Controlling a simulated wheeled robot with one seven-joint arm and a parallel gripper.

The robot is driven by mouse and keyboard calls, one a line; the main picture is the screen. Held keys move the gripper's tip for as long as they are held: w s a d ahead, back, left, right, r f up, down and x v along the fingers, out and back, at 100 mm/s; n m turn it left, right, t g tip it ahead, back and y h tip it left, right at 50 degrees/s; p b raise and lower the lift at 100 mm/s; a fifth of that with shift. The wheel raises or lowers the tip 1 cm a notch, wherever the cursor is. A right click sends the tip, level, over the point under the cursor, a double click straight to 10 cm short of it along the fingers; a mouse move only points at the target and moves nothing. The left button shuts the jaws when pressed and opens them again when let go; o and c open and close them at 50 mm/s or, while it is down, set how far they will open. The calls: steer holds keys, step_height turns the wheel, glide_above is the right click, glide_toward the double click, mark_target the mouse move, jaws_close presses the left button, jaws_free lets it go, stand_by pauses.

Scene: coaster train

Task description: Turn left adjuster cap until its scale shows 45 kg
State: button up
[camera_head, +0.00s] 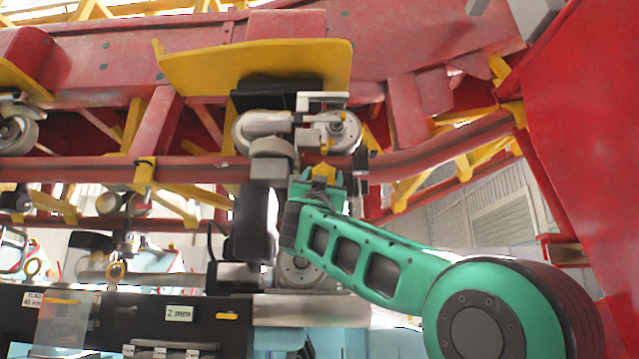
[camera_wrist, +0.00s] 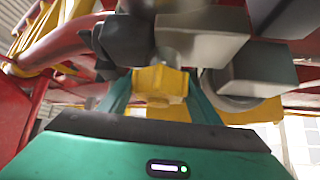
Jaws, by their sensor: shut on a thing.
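My gripper (camera_head: 321,182) is raised under the red rail, beside the wheel assembly, with its green fingers pointing up. It is shut on a small yellow cap (camera_head: 323,170). In the wrist view the yellow cap (camera_wrist: 160,80) sits between the two green fingers of my gripper (camera_wrist: 158,92), below a grey metal block (camera_wrist: 200,45). The cap looks faceted with a rounded lower part. I cannot make out any scale or kg reading in either view. I cannot tell from the frames whether this is the left cap.
Wheels (camera_head: 338,132) and a yellow guard plate (camera_head: 255,68) are close above my gripper. The red rail (camera_head: 440,142) runs right behind it. A black bench (camera_head: 120,312) with labels and a grey fixture is below left. A large red panel (camera_head: 580,120) stands at the right.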

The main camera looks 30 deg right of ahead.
steer(key=shift+d+n+t+y, duration=0.1)
steer(key=shift+n+t+y, duration=0.3)
steer(key=shift+n+t, duration=0.15)
steer(key=n+t+y, duration=0.2)
steer(key=n+y, duration=0.1)
steer(key=n, duration=0.1)
steer(key=shift+n+t, duration=0.25)
steer(key=n+t+y, duration=0.1)
steer(key=n+y, duration=0.3)
steer(key=n, duration=0.1)
steer(key=n+t+y, duration=0.1)
steer(key=n+y, duration=0.3)
steer(key=y, duration=0.1)
steer(key=shift+n, duration=0.4)
steer(key=shift+w+a+f+n+g+y, duration=0.1)
steer(key=shift+n+g+y, duration=0.2)
steer(key=shift+n+y, duration=0.95)
steer(key=shift+a+r+n+g+y, duration=0.1)
steer(key=shift+n+g+y, duration=0.2)
steer(key=shift+n+y, duration=1)
steer(key=shift+w+a+f+n+g+y, duration=0.1)
steer(key=shift+n+g+y, duration=0.2)
steer(key=shift+n+y, duration=0.95)
steer(key=shift+n+h, duration=0.3)
steer(key=shift+n, duration=0.1)
steer(key=o, duration=1)
steer(key=shift+a, duration=0.1)
steer(key=shift+o, duration=0.2)
steer(key=shift+s, duration=0.1)
